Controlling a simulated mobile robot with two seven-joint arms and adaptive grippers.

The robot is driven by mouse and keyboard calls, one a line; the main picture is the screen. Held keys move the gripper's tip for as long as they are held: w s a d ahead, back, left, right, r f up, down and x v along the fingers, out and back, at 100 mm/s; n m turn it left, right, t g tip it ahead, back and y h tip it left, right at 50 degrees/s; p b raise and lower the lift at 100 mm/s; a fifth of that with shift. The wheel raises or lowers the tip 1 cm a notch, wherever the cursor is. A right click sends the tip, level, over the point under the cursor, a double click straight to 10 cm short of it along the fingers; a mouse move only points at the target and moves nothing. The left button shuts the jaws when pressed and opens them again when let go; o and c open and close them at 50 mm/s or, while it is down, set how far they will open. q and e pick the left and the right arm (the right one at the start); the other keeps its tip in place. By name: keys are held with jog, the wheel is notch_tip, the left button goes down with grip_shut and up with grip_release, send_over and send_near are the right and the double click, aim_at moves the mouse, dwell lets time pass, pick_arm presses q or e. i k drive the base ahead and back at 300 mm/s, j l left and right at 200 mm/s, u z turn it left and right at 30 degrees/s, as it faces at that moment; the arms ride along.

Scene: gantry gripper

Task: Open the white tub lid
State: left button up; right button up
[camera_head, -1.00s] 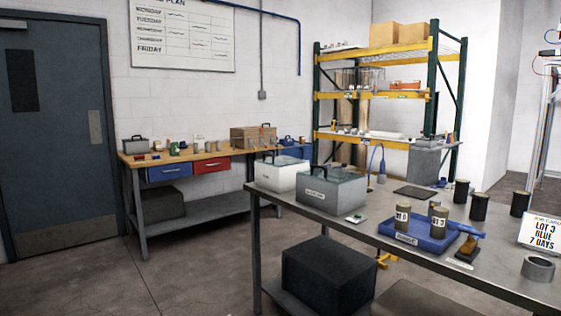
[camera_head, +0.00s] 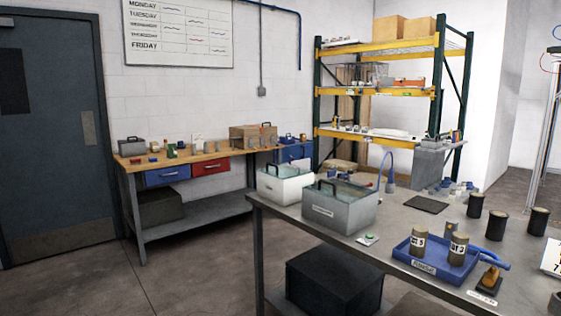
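A white tub (camera_head: 283,191) stands at the far left corner of the metal table. Its lid (camera_head: 284,170) is greenish and see-through, with a dark handle, and it lies on top of the tub. A grey tub (camera_head: 338,213) with a similar lid and handle stands in front of it to the right and hides part of its right side. Neither of my grippers shows in the head view.
The metal table (camera_head: 405,213) also holds a blue tray (camera_head: 425,262) with labelled cans, a dark flat pad (camera_head: 426,204) and several dark cylinders. A wooden workbench (camera_head: 200,157) stands behind at the left. The floor between it and the metal table is clear.

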aim_at(268, 163)
jog(key=i+j+z, duration=0.25)
jog(key=i+j, duration=0.35)
jog(key=i, duration=0.15)
jog(key=i+j+z, duration=0.3)
jog(key=i+j, duration=0.45)
